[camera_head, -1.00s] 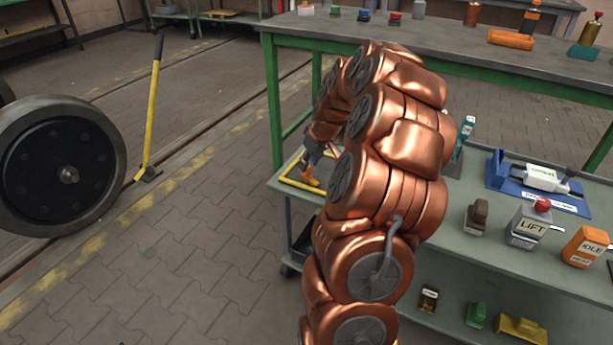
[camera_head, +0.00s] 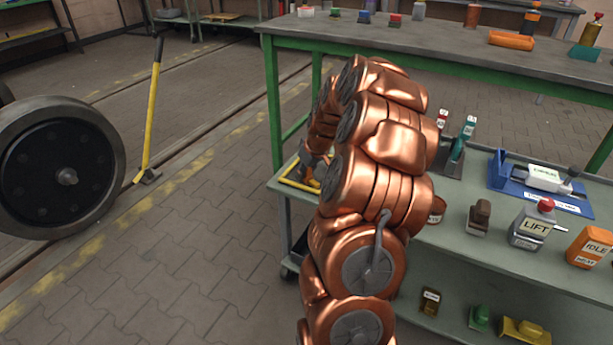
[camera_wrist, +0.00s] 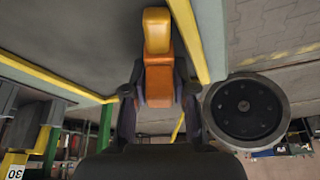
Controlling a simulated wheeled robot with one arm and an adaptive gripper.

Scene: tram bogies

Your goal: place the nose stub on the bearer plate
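My gripper (camera_wrist: 158,98) is shut on an orange piece with a yellow end (camera_wrist: 158,80), which I take to be the nose stub. The piece points away from the palm, between the two dark fingers. In the head view my gripper (camera_head: 312,168) is partly hidden by my copper arm, above the left end of the grey trolley top. A yellow-edged area (camera_head: 292,182) lies there; its yellow edge also shows in the wrist view (camera_wrist: 186,35). I cannot tell whether this is the bearer plate, or whether the piece touches the surface.
A green-legged bench (camera_head: 450,48) stands behind. A wheel (camera_head: 62,168) and a yellow lever (camera_head: 151,110) stand left on open floor.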

